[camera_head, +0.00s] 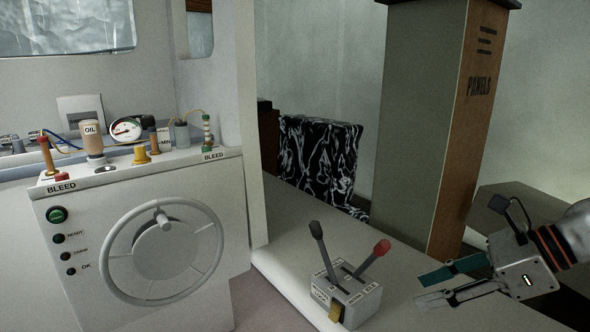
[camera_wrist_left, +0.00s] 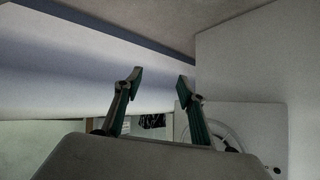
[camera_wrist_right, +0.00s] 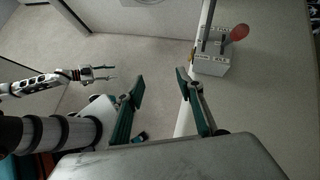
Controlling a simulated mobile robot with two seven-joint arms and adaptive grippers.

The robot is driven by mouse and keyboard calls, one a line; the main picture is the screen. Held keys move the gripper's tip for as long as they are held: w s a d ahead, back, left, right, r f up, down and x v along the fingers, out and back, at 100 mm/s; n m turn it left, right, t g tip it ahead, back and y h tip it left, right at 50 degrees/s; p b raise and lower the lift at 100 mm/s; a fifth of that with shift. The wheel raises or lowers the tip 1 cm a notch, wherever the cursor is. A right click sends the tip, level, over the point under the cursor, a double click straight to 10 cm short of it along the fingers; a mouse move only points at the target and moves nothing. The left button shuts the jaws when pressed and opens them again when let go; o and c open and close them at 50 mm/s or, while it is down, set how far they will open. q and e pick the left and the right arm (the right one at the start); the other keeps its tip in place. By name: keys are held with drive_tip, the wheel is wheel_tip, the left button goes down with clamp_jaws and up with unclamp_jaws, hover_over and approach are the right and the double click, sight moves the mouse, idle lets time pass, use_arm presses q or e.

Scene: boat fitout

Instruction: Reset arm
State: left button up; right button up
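My right gripper (camera_head: 424,288) is at the lower right of the head view, over the bench. Its fingers are apart with nothing between them, as the right wrist view (camera_wrist_right: 160,78) also shows. The lever box (camera_head: 348,293) with a black-knobbed and a red-knobbed lever stands to its left, apart from it. The box also shows beyond the right finger in the right wrist view (camera_wrist_right: 212,64). My left gripper (camera_wrist_left: 159,80) is outside the head view. Its fingers are apart and empty. It also shows at the left of the right wrist view (camera_wrist_right: 100,72).
A white console (camera_head: 140,250) with a handwheel (camera_head: 165,252), gauge (camera_head: 126,129) and oil bottle (camera_head: 93,138) stands at left. A tall panel stack (camera_head: 462,130) marked PANELS rises behind my right gripper. A black-and-white patterned cloth (camera_head: 318,160) hangs behind the bench. Floor is clear between console and bench.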

drive_tip(key=s+a+m+y+p, duration=0.1)
drive_tip(key=s+a+m+y, duration=0.1)
drive_tip(key=a+m+y, duration=0.95)
drive_tip(key=w+d+f+m+t+h+p, duration=0.1)
drive_tip(key=d+f+m+t+h, duration=0.2)
drive_tip(key=f+m+t+h, duration=0.65)
drive_tip(key=w+d+f+m+t+h, duration=0.1)
drive_tip(key=d+f+m+t+h, duration=0.2)
drive_tip(key=f+m, duration=1.15)
use_arm(q)
drive_tip(key=shift+d+r+p, duration=0.25)
drive_tip(key=shift+r+p, duration=0.15)
drive_tip(key=shift+r, duration=0.35)
use_arm(e)
drive_tip(key=s+d+f+m+g+h, duration=0.2)
drive_tip(key=s+f+m+g+h, duration=0.3)
drive_tip(key=s+f, duration=1)
wheel_tip(320, 180, down, 2)
drive_tip(key=m+g, duration=0.1)
drive_tip(key=m, duration=0.2)
drive_tip(key=shift+f, duration=0.25)
